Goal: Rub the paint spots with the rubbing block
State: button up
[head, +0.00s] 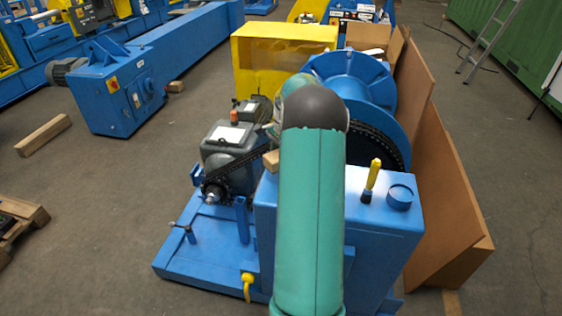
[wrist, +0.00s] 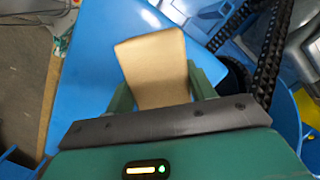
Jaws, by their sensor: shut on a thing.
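The rubbing block (wrist: 155,62) is a tan, rounded rectangular block. In the wrist view my gripper (wrist: 162,88) is shut on it, with a green finger on each side, and the block sticks out beyond the fingers over a blue surface. In the head view a small part of the block (head: 271,160) shows at the left of my green arm, by the top edge of the blue housing (head: 335,235). My arm hides the gripper there. I cannot make out any paint spots for certain. I cannot tell whether the block touches the blue surface.
A dark chain (head: 377,140) runs by the big blue wheel (head: 355,78), close to the block in the wrist view (wrist: 268,50). A grey motor (head: 232,140) stands at left. A yellow-handled tool (head: 371,178) and blue cup (head: 400,197) are on the housing. Brown boards (head: 440,190) lean at right.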

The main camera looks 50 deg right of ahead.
jog(key=shift+d+r, duration=0.15)
jog(key=shift+r, duration=1.7)
